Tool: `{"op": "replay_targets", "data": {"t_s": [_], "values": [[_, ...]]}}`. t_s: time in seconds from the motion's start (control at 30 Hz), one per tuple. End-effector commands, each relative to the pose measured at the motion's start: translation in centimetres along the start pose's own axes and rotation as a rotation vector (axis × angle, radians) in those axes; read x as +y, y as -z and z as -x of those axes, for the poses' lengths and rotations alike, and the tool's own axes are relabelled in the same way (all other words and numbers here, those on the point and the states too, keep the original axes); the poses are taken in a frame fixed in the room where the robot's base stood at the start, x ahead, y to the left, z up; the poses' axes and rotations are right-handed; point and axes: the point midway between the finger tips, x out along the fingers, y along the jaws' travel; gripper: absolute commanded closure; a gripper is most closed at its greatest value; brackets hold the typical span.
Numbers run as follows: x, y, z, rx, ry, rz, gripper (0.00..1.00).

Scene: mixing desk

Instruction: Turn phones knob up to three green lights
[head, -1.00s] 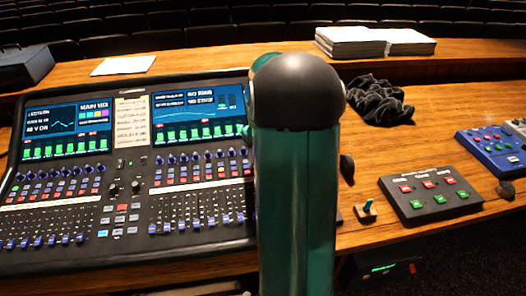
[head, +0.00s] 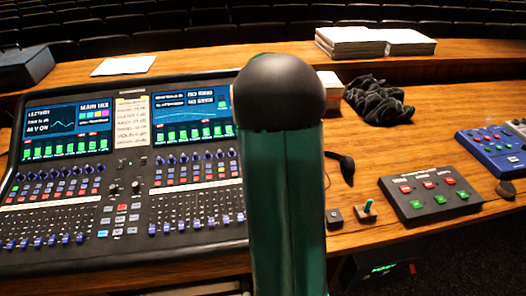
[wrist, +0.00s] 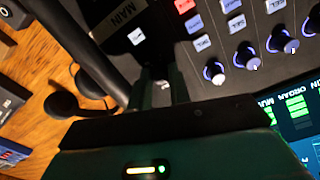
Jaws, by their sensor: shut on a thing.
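The mixing desk (head: 120,200) fills the left of the head view, with two lit screens, fader rows and blue knobs. My green arm hides its right end and my gripper there. In the wrist view my gripper (wrist: 160,85) points down at the desk's dark panel, close to the "MAIN" label. No phones light row can be made out. Blue-ringed channel knobs (wrist: 245,57) and part of a screen with green bars (wrist: 295,110) show at right.
Black headphones (wrist: 88,83) lie on the wood beside the desk. A black box with red and green buttons (head: 430,193), a small toggle switch (head: 367,211), a blue pedal unit (head: 492,150) and a dark cloth (head: 377,102) are to the right. Papers (head: 350,41) lie behind.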

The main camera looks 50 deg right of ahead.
Motion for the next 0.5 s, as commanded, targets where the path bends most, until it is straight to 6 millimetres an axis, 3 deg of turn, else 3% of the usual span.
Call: {"op": "replay_targets", "data": {"t_s": [0.37, 0.4, 0.5], "values": [[0.03, 0.07, 0.12, 0.002, 0.0, -0.006, 1.0], [0.03, 0.07, 0.12, 0.002, 0.0, -0.006, 0.79], [0.02, 0.06, 0.11, 0.002, 0.0, -0.005, 0.59]]}}
